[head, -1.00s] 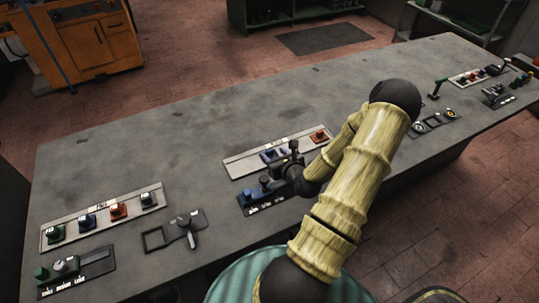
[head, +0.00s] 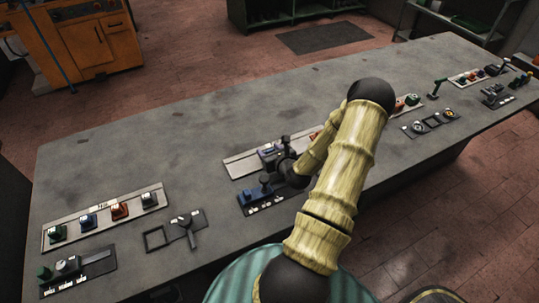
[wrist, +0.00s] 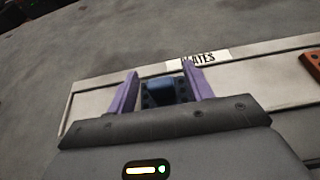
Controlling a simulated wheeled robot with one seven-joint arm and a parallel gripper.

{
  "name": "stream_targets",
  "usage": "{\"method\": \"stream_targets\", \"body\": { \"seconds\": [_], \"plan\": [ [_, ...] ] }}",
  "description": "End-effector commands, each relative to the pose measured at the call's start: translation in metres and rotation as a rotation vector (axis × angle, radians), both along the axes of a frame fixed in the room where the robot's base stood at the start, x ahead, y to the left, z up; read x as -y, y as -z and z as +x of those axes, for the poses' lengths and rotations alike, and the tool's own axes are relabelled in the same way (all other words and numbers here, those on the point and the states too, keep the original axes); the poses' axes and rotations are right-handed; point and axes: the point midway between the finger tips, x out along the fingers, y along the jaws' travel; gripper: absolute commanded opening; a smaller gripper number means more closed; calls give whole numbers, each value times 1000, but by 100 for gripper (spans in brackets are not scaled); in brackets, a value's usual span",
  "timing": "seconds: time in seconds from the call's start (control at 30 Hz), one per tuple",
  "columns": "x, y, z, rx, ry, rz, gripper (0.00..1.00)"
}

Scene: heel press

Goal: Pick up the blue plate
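The blue plate (wrist: 159,92) shows in the wrist view as a small dark blue block by the pale rack labelled PLATES (wrist: 95,97). My gripper (wrist: 162,75) has its two purple fingers apart, one on each side of the blue plate, with a gap visible at the sides. I cannot tell how deep the fingers reach. In the head view my gripper (head: 270,150) is over the middle rack (head: 237,168), and the blue plate is hidden behind my gripper and wrist.
An orange block (wrist: 312,66) sits to the right on the same rack. A dark blue fixture with levers (head: 258,198) lies just in front. Another rack with coloured knobs (head: 102,217) is at left. The table (head: 150,140) is clear behind the racks.

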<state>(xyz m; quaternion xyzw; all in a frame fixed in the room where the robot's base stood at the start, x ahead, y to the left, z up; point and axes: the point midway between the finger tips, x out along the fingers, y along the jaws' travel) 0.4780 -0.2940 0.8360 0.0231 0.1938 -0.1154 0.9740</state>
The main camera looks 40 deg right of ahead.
Motion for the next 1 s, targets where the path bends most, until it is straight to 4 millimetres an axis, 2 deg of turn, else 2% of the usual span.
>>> {"method": "stream_targets", "body": {
  "seconds": [0.03, 0.23, 0.27, 0.5, 0.63, 0.77, 1.0],
  "plan": [
    [0, 0, 0, 0, 0, 0, 41],
    [0, 0, 0, 0, 0, 0, 2],
    [0, -1, 0, 1, 0, -1, 0],
    [0, -2, 0, 2, 0, -1, 0],
    [1, -10, 0, 3, 2, -1, 0],
    [0, -28, 0, 3, -1, -4, 0],
    [1, -73, 0, 4, 2, -5, 0]
  ]
}}
